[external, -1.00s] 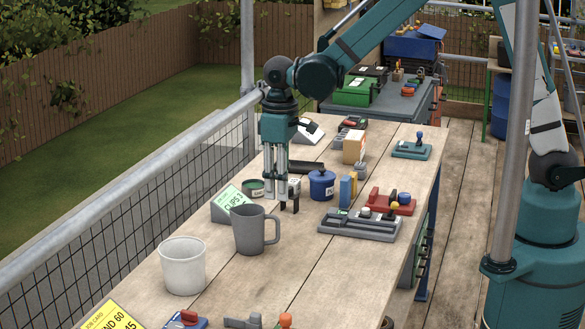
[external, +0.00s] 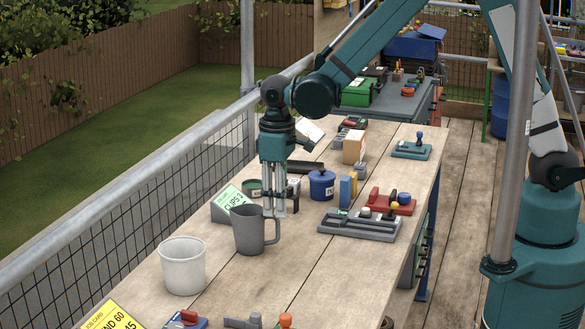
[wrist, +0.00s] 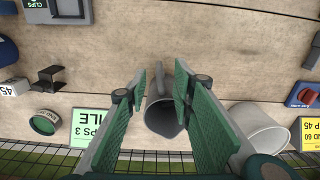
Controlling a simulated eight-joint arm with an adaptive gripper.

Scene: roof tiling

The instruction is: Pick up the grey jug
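The grey jug (external: 249,230) stands upright on the wooden bench, with its handle towards the right. My gripper (external: 276,212) points down just behind the jug's handle side in the external view. In the wrist view, my gripper (wrist: 161,82) is open, with a fingertip on each side of the jug's handle. The jug (wrist: 163,117) shows between the fingers, its body farther down the picture. I see gaps between the handle and both fingertips. I cannot tell exactly how low the fingertips are relative to the handle.
A white bucket (external: 183,266) stands close to the jug, in front of it. A green clips sign (external: 230,197) is just behind the jug. A blue pot (external: 322,185) and a grey tray (external: 358,225) stand to the right. Bare bench lies right of the jug.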

